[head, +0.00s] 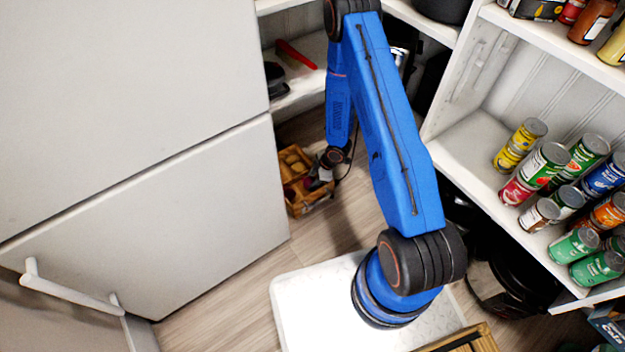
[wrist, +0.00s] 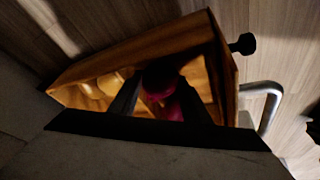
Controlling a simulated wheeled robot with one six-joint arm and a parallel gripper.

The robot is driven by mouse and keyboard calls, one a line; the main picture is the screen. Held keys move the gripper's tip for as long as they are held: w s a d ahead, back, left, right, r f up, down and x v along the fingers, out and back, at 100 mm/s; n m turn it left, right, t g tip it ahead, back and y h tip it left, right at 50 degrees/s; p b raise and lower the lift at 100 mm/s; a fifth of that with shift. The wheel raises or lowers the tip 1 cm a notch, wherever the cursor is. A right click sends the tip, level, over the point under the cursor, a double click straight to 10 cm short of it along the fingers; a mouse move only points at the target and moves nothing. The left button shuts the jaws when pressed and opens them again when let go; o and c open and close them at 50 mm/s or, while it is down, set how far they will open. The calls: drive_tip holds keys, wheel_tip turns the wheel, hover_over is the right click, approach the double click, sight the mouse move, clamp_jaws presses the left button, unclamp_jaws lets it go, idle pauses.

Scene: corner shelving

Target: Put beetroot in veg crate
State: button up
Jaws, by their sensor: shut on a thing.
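The wooden veg crate (head: 292,196) stands on the floor in the corner, left of my gripper (head: 325,174) in the head view. In the wrist view the crate (wrist: 190,35) fills the middle, with its opening facing me. My gripper (wrist: 160,86) is shut on a dark red beetroot (wrist: 158,82), held at the crate's opening. A second magenta round shape (wrist: 172,108) shows just below it; I cannot tell if it is another beetroot. Pale yellowish potato-like vegetables (wrist: 100,85) lie in the crate's left part. Whether the beetroot touches the crate floor is hidden.
A white cabinet (head: 150,215) stands close at the left of the crate. White shelves with several cans (head: 545,165) are on the right. A red-handled item (head: 296,54) lies on the shelf above the crate. Wooden floor (head: 335,235) in front of the crate is clear.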

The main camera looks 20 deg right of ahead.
drive_tip(key=o, duration=1.1)
